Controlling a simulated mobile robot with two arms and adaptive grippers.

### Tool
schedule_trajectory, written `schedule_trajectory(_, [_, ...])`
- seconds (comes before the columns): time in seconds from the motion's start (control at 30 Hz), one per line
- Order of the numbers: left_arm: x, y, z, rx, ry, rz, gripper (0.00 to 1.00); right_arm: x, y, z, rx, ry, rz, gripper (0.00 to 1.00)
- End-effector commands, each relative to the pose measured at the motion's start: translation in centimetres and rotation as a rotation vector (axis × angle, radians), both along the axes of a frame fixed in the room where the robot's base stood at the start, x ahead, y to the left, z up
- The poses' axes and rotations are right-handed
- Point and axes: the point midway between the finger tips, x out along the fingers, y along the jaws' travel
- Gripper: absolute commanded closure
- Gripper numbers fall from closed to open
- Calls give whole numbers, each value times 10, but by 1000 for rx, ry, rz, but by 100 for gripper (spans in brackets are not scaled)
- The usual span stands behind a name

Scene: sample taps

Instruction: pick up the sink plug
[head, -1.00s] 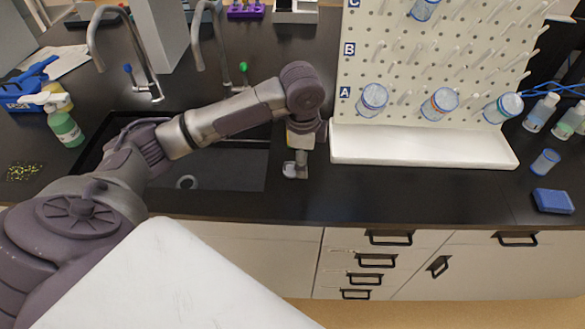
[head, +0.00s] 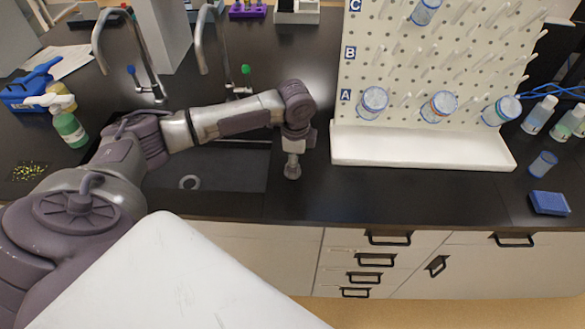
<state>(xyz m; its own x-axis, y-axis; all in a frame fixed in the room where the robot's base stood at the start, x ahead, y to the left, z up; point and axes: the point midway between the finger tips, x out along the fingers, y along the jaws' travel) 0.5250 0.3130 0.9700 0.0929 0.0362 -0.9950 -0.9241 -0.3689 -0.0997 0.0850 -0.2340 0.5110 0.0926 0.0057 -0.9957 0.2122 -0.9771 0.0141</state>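My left gripper (head: 292,173) points down at the black counter just right of the sink. Its fingers are small and seen from above, so I cannot tell whether they are open or shut. I cannot make out the sink plug as a separate thing; the gripper may hide it. A pale ring, which looks like the drain (head: 190,183), shows on the floor of the black sink (head: 230,175). My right gripper is not in view.
Two curved taps (head: 148,85) (head: 224,70) stand behind the sink. A white pegboard rack with a tray (head: 420,150) stands right of my gripper. A green spray bottle (head: 68,127) is at the left. The counter in front of the tray is clear.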

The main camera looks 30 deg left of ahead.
Motion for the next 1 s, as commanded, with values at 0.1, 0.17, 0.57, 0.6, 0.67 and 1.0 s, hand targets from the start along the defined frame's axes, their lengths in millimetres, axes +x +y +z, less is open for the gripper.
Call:
schedule_trajectory(0.1, [2, -4, -17, 0, 5, 0, 25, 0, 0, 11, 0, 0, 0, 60])
schedule_trajectory(0.17, [3, -2, -25, 1, 4, 0, 25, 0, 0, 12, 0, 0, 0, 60])
schedule_trajectory(0.57, [4, -2, -36, 1, 0, -1, 34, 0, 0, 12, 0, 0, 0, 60])
schedule_trajectory(0.6, [4, -2, -36, 1, 0, 0, 40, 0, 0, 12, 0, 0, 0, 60])
schedule_trajectory(0.67, [4, -2, -36, 1, 0, 0, 50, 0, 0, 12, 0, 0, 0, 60])
schedule_trajectory(1.0, [4, -2, -36, 1, 2, 0, 100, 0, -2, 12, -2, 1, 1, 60])
